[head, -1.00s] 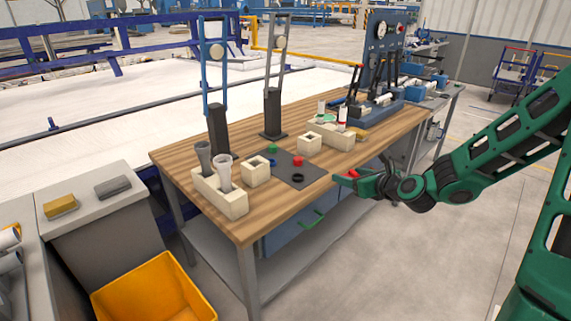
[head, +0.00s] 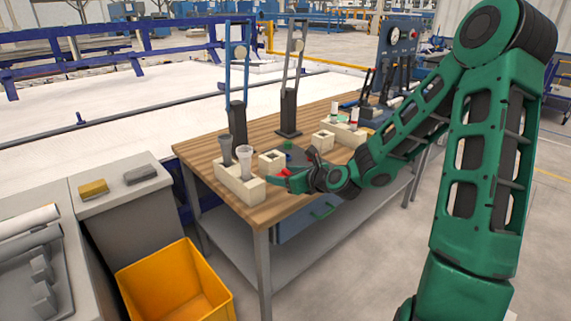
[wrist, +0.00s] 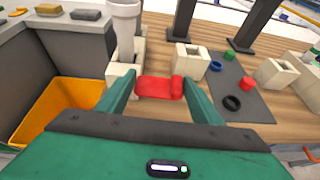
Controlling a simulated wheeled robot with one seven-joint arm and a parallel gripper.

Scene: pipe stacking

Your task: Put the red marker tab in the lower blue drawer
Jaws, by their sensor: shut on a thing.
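My gripper (head: 284,181) is shut on the red marker tab (wrist: 160,88), which lies crosswise between the two green fingers in the wrist view. In the head view the tab (head: 286,173) is a small red patch at the fingertips. My gripper is above the table's front edge, beside the cream block with two tubes. My forearm hides part of that side, and I cannot tell whether a second drawer is there.
The cream block (head: 238,190) holds two grey-white tubes. A hollow cream block (wrist: 190,61) stands behind. A dark mat (wrist: 240,88) carries red, green and blue pieces and a black ring (wrist: 232,102). A yellow bin (head: 175,285) stands left of the table.

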